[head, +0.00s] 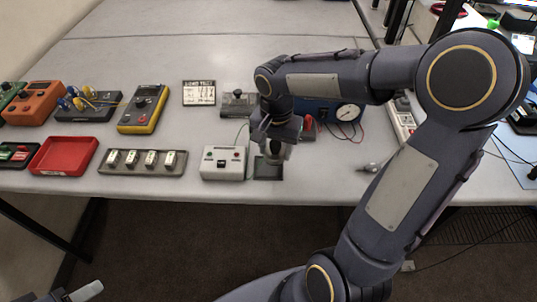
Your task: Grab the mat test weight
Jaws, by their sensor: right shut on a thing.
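A small dark square mat (268,170) lies near the front edge of the table, right of a white box. My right gripper (274,150) points down over this mat. It is shut on a small metallic thing, which I take to be the mat test weight; the fingers and wrist hide most of it. I cannot tell whether the weight touches the mat or is just above it. Part of my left gripper (80,292) shows at the bottom left corner, away from the table; its jaws are not clear.
The white box (223,163) with a switch stands close left of the mat. A blue gauge box (330,112) with leads is behind. A grey rack (142,162), red tray (63,155) and yellow meter (143,108) stand left. Bare table lies right of the mat.

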